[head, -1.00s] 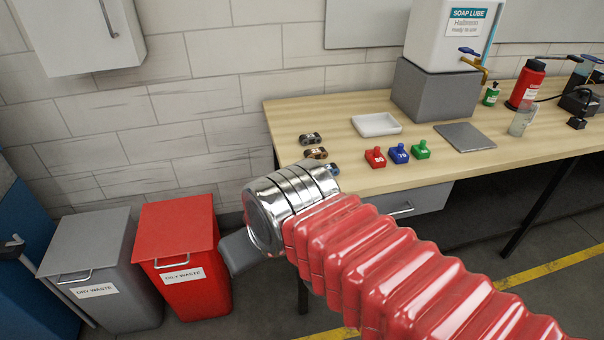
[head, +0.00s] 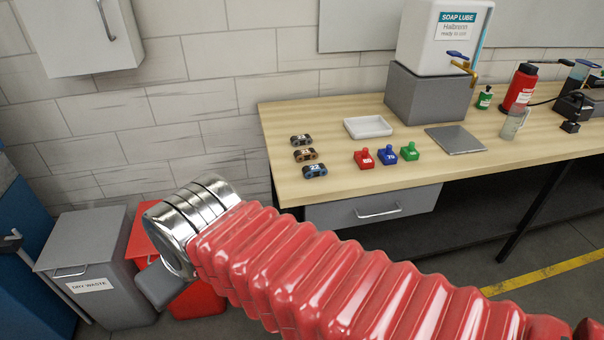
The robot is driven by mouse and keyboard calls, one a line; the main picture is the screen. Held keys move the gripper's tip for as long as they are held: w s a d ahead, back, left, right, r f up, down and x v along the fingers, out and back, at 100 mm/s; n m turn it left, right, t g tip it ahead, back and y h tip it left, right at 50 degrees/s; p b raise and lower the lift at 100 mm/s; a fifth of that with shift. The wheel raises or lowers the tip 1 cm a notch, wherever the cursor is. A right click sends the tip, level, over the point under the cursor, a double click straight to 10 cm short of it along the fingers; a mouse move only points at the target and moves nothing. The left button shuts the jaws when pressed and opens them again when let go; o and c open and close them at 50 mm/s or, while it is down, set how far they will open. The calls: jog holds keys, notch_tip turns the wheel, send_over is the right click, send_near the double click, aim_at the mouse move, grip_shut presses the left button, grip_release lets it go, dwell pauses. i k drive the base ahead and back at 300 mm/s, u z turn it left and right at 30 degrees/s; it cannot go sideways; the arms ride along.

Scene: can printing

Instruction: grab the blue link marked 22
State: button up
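The blue link marked 22 (head: 315,172) lies on the wooden bench (head: 350,178) near its left front corner. It is the nearest of three links in a short row. A brown link (head: 305,155) and a dark grey link (head: 301,140) lie just behind it. My arm, in a red ribbed sleeve with a metal end, crosses the lower middle. Part of my gripper (head: 158,285) shows as a grey piece below the metal end, in front of the red bin. It is left of and apart from the links; its fingertips are not clearly visible.
Red, blue and green numbered pieces (head: 387,155) stand right of the links. A white tray (head: 368,127) and a grey plate (head: 455,140) lie behind. A drawer (head: 375,208) hangs under the bench. Grey (head: 95,255) and red (head: 142,240) waste bins stand left on the floor.

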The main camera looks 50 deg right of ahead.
aim_at(315, 171)
jog(key=z, duration=0.05)
jog(key=i, duration=1)
jog(key=u, duration=0.05)
